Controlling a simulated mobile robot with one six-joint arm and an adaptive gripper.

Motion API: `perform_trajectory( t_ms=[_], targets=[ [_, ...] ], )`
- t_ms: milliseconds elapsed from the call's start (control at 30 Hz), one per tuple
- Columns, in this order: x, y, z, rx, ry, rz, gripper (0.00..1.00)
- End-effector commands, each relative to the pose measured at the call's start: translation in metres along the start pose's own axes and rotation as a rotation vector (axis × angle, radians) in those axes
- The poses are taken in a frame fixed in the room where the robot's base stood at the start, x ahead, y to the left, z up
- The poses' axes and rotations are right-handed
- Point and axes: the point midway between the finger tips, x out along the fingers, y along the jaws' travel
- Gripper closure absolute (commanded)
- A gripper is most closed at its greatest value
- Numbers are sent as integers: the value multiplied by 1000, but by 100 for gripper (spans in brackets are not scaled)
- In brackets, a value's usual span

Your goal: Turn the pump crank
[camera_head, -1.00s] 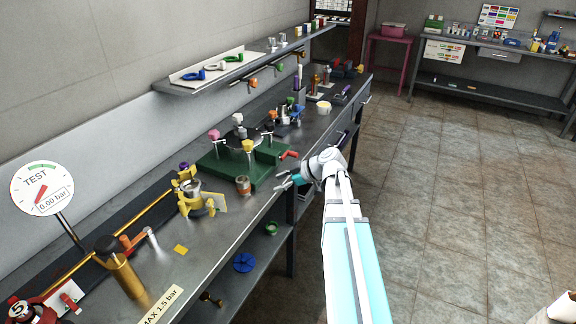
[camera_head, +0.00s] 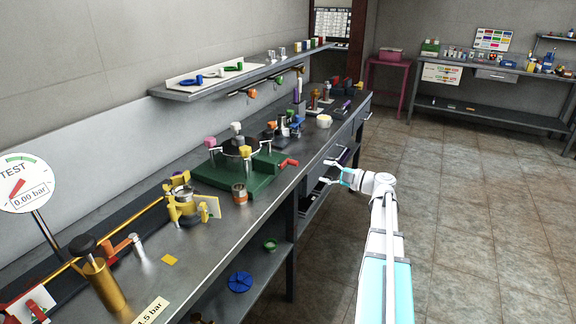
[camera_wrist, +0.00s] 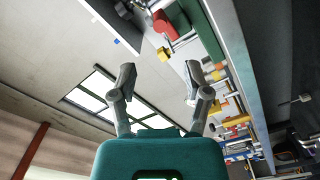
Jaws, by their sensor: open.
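A red crank-like handle (camera_head: 287,164) sticks out from the right side of a green-based device (camera_head: 229,183) on the bench, near its front edge. Whether this is the pump crank, I cannot be sure. A brass cylinder with a black top (camera_head: 104,284) stands at the front left of the bench. My gripper (camera_head: 327,172) is open and empty, right of the red handle and apart from it, over the bench's front edge area. In the wrist view, my two fingers (camera_wrist: 160,75) are spread with nothing held between them. A red part (camera_wrist: 164,21) shows beyond them.
A round test gauge (camera_head: 26,183) reads 0.00 bar at the left. A wall shelf (camera_head: 200,90) runs above the bench. The tiled floor (camera_head: 450,220) to the right is clear.

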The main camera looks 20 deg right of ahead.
Motion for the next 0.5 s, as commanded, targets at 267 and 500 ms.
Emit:
perform_trajectory(
  t_ms=[267, 500],
  targets=[
    [2, 0, 0, 2, 0, -2, 38],
    [17, 0, 0, 2, 1, -3, 38]
  ],
)
